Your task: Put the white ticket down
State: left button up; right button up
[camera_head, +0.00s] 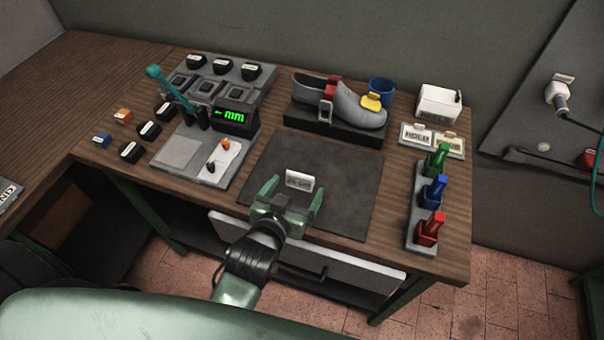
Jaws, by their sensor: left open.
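The white ticket (299,180) shows dark print on its face, too small to read, and looks tilted up toward me. It is over the front part of the dark grey mat (345,180); I cannot tell if it touches the mat. My left gripper (294,190) is green and open, with its two fingers spread wide at the left and right of the ticket. A gap shows between each finger and the ticket. The ticket's lower edge is close to the gripper's palm. My right gripper is not in view.
A shoe (345,102) on a black stand is behind the mat, with a blue cup (380,92) nearby. A control panel with a teal lever (170,95) stands left. Green, blue and red clamps (433,190) line the right edge. The mat around the ticket is bare.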

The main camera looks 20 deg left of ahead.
pick_arm(q)
jog(key=shift+w, duration=0.35)
jog(key=x, duration=0.1)
jog(key=p+x, duration=0.1)
jog(key=x, duration=0.2)
jog(key=shift+w+a+f, duration=0.15)
jog(key=shift+w+a, duration=0.05)
jog(key=shift+a, duration=0.1)
jog(key=shift+w+f, duration=0.15)
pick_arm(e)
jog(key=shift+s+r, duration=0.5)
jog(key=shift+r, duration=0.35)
pick_arm(q)
jog(key=c, duration=1.5)
notch_tip(320, 180, up, 20)
jog(key=shift+c, duration=0.2)
notch_tip(320, 180, up, 8)
jog(key=b, duration=0.2)
send_over(299, 180)
jog(key=w+a, duration=0.1)
jog(key=a, duration=0.3)
jog(key=shift+s+r, duration=0.15)
jog(key=shift+r, duration=0.2)
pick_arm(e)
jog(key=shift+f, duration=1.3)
